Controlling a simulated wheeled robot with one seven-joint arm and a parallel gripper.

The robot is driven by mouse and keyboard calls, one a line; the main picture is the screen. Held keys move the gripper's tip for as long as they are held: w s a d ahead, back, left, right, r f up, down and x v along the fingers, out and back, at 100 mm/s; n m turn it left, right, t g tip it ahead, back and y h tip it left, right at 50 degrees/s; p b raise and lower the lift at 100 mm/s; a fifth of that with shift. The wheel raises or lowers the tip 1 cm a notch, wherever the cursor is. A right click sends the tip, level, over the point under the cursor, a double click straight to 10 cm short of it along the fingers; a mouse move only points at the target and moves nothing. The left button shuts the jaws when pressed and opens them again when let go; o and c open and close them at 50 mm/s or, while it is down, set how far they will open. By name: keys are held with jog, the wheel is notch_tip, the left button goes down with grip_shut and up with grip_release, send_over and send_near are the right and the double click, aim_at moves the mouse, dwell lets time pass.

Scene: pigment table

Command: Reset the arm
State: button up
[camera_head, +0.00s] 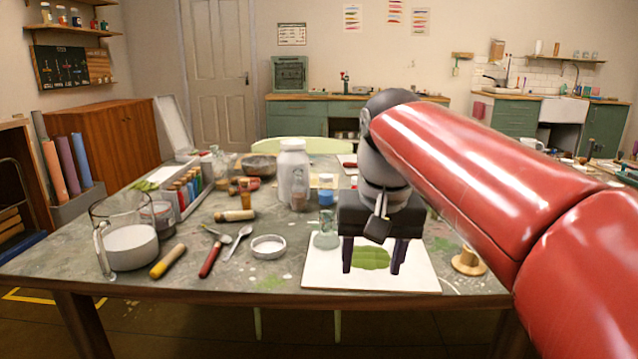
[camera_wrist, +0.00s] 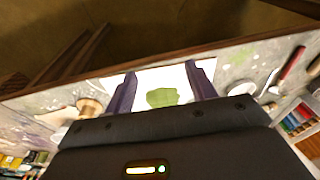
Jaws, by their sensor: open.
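My gripper (camera_head: 374,256) hangs over the front of the table, above a white sheet (camera_head: 318,273) with a green patch (camera_head: 370,257) on it. Its two fingers are spread apart with nothing between them. In the wrist view the gripper (camera_wrist: 160,82) is also open, with the sheet (camera_wrist: 145,78) and the green patch (camera_wrist: 162,97) showing between and beyond the fingers. My red arm reaches in from the right side of the head view. Whether the fingertips touch the sheet cannot be told.
A glass jar (camera_head: 326,232) stands close left of my gripper, and a wooden spool (camera_head: 468,262) lies to its right. A white bottle (camera_head: 293,170) stands behind. A glass jug (camera_head: 125,235), a red-handled tool (camera_head: 211,258) and a round lid (camera_head: 268,246) are further left on the table.

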jog(key=s+d+f+t, duration=0.2)
jog(key=s+d+f, duration=0.1)
jog(key=s+f, duration=0.4)
jog(key=s+d+f+t, duration=0.1)
jog(key=s+d+f, duration=0.3)
jog(key=s+f, duration=0.3)
jog(key=shift+s+d+f+t, duration=0.2)
jog(key=shift+d+f+t, duration=0.15)
jog(key=shift+f, duration=0.45)
